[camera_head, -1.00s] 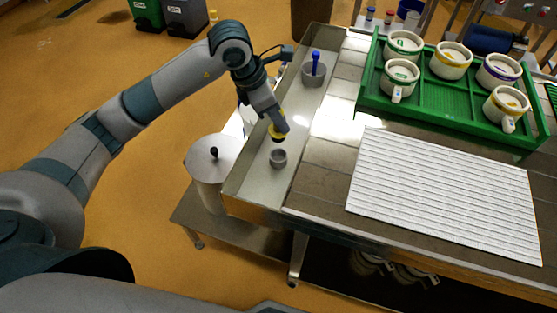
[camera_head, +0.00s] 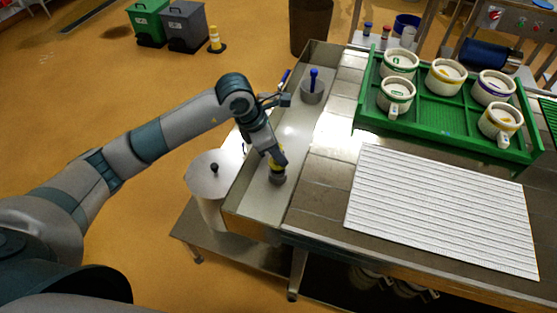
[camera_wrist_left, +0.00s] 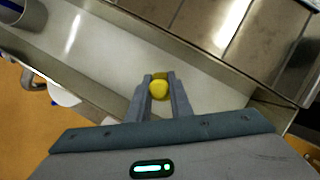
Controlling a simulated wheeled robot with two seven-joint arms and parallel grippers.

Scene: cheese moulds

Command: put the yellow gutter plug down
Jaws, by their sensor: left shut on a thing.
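The yellow gutter plug (camera_wrist_left: 159,89) is between the two fingers of my left gripper (camera_wrist_left: 160,88) in the left wrist view. In the head view my left gripper (camera_head: 277,160) points down into the metal gutter (camera_head: 247,203), shut on the plug, of which only a little yellow shows. My right gripper is not in view.
A grey pot with a blue-handled tool (camera_head: 313,86) stands in the gutter's far part. A lidded steel can (camera_head: 213,176) stands left of the gutter. To the right are a white ribbed mat (camera_head: 445,210) and a green tray (camera_head: 436,112) with several white moulds.

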